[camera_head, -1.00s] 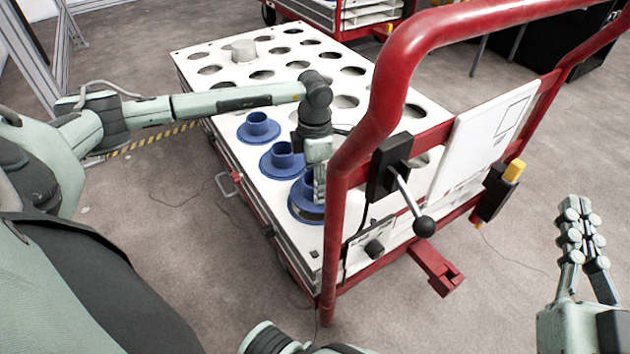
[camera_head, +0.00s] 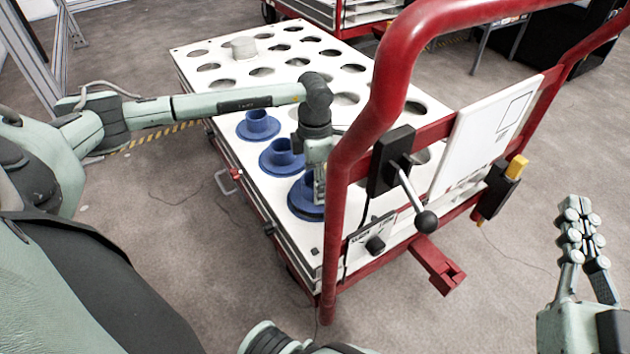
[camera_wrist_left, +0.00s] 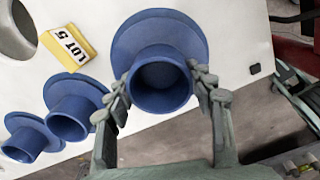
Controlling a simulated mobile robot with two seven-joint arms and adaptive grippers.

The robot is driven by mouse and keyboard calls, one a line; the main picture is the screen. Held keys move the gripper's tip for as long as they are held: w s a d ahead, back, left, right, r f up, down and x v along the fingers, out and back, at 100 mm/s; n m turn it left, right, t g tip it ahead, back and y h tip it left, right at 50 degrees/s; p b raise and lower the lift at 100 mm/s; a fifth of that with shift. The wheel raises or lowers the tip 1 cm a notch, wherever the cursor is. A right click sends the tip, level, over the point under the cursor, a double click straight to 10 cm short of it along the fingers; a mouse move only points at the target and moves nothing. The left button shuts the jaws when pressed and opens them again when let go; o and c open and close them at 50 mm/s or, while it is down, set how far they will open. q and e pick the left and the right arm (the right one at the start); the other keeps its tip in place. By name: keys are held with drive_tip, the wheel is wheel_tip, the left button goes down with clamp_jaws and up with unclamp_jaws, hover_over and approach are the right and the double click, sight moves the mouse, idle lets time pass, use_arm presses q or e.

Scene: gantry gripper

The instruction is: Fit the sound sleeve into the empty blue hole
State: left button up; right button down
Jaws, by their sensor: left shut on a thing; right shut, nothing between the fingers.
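My left gripper (camera_head: 319,196) is shut on a blue flanged sleeve (camera_head: 302,197) at the near corner of the white perforated top (camera_head: 262,195). In the left wrist view its fingers (camera_wrist_left: 163,92) grip both sides of the sleeve's tube (camera_wrist_left: 160,82), with the flange beyond. The flange lies at or very close to the top; the hole beneath is hidden, so I cannot tell how it seats. Two more blue sleeves, a middle one (camera_head: 281,157) and a far one (camera_head: 257,126), stand in a row behind it. My right gripper (camera_head: 582,212) is shut and empty, off to the right.
The red cart rail (camera_head: 350,150) rises right beside my left gripper and partly hides that corner. A black lever (camera_head: 409,190) hangs on it. A pale cylinder (camera_head: 243,48) stands among open holes at the back. A yellow LOT 5 tag (camera_wrist_left: 68,47) lies near the sleeves.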

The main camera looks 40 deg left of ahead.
use_arm(q)
drive_tip(key=shift+f+b, duration=0.7)
drive_tip(key=shift+f, duration=0.3)
drive_tip(key=o, duration=1.4)
wheel_tip(320, 180, up, 12)
drive_tip(key=shift+r, duration=0.15)
